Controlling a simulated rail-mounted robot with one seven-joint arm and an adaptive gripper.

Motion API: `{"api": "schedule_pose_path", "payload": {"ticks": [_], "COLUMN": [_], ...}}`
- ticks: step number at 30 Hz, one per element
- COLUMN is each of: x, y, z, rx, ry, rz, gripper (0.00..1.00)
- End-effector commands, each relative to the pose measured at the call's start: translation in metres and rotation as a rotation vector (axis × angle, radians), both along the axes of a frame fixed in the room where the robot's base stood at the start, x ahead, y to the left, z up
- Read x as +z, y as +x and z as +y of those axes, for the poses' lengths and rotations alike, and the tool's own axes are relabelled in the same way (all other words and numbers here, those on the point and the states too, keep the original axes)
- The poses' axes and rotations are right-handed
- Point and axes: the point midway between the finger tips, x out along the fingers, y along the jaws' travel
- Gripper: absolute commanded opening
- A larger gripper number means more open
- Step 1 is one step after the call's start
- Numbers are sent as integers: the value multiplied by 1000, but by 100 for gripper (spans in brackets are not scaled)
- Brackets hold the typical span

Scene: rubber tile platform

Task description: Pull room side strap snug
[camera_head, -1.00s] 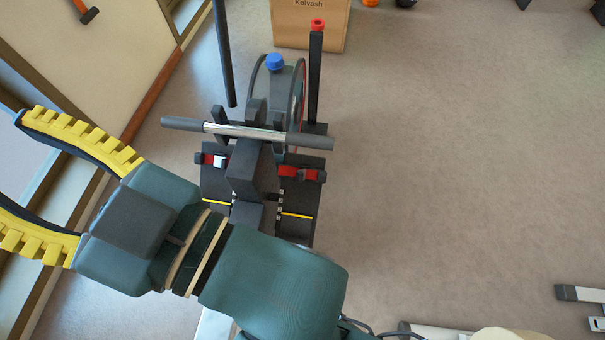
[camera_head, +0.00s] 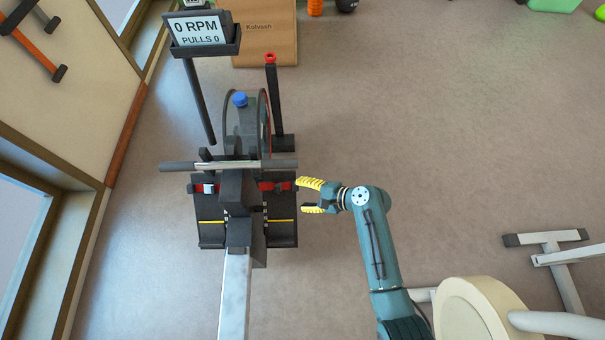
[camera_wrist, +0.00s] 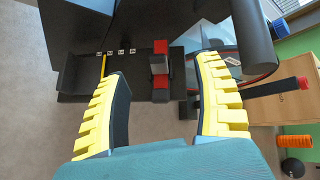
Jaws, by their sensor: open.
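The rowing machine stands in the middle left of the head view. Its right footplate (camera_head: 283,233), on the open-floor side, carries a red strap (camera_head: 268,186) with a dark end at its outer edge. The other footplate has a red strap (camera_head: 196,188) with a pale buckle. My gripper (camera_head: 301,196), with yellow ribbed fingers, is open and empty just right of the right strap's outer end. In the wrist view, the red strap (camera_wrist: 160,47) with its grey buckle shows between and beyond my open fingers (camera_wrist: 162,70). I cannot tell any contact.
The grey handle bar (camera_head: 230,166) crosses just above the straps; its end looms in the wrist view (camera_wrist: 251,32). A red-topped post (camera_head: 273,100) and the flywheel stand behind. A white-framed machine (camera_head: 480,310) is at lower right.

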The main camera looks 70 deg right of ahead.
Motion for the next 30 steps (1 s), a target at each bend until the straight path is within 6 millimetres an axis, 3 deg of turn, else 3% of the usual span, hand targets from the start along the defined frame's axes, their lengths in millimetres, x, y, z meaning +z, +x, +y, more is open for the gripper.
{"api": "schedule_pose_path", "payload": {"ticks": [1, 3, 6, 8, 13, 24, 30], "x": [-24, -39, -50, -53, -68, -119, -137], "y": [-27, -56, -81, -84, -64, 9, 39], "z": [-14, -24, -30, -31, -36, -55, -63], "rx": [-73, -150, -214, -226, -221, -217, -220], "ry": [12, 37, 60, 63, 60, 58, 58], "rz": [5, 10, 13, 13, 13, 14, 14], "gripper": [67, 67, 67, 67, 67, 67, 67]}}
